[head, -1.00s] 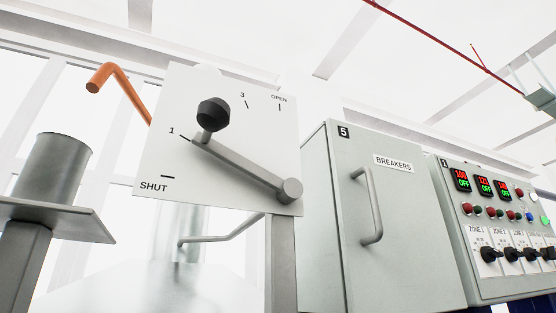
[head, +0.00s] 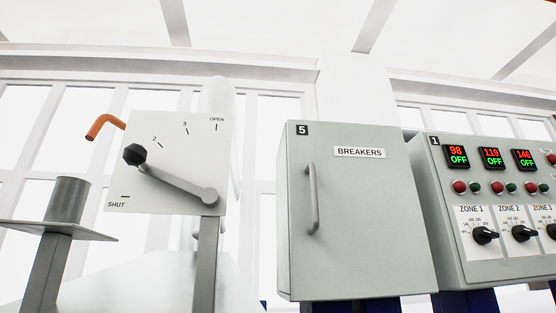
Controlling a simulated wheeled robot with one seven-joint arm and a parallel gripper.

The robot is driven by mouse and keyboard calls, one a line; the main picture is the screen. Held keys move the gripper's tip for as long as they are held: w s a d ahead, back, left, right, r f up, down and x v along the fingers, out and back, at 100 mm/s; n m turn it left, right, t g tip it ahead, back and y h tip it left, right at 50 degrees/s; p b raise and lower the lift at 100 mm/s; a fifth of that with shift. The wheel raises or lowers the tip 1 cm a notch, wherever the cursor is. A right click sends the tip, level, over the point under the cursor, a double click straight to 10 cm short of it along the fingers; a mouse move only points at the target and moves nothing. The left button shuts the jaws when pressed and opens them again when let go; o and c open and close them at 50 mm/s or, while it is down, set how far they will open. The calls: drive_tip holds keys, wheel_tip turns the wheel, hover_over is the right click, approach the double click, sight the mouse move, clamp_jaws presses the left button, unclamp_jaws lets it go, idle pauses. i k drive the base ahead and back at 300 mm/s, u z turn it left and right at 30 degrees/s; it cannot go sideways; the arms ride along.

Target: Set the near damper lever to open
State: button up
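The damper lever (head: 175,182) is a grey bar with a black faceted knob (head: 135,154) on a white dial plate (head: 185,140) at left in the head view. It turns about a round pivot at the plate's lower right. The bar slants up and left, its knob between the SHUT mark and the 2 mark, where it covers the 1 mark. The marks 2, 3 and OPEN show along the plate's upper part, with OPEN at the top right. My gripper is not in view.
An orange bent pipe (head: 104,124) shows behind the plate. A grey cylinder on a flat stand (head: 67,200) is at far left. A breaker cabinet (head: 360,220) with a handle stands right of the dial, then a zone control panel (head: 470,185).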

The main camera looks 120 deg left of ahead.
sight(134, 154)
drive_tip(key=i, duration=0.55)
drive_tip(key=u, duration=4.05)
drive_tip(key=i, duration=0.55)
drive_tip(key=u, duration=0.05)
drive_tip(key=k, duration=0.5)
drive_tip(key=z, duration=0.5)
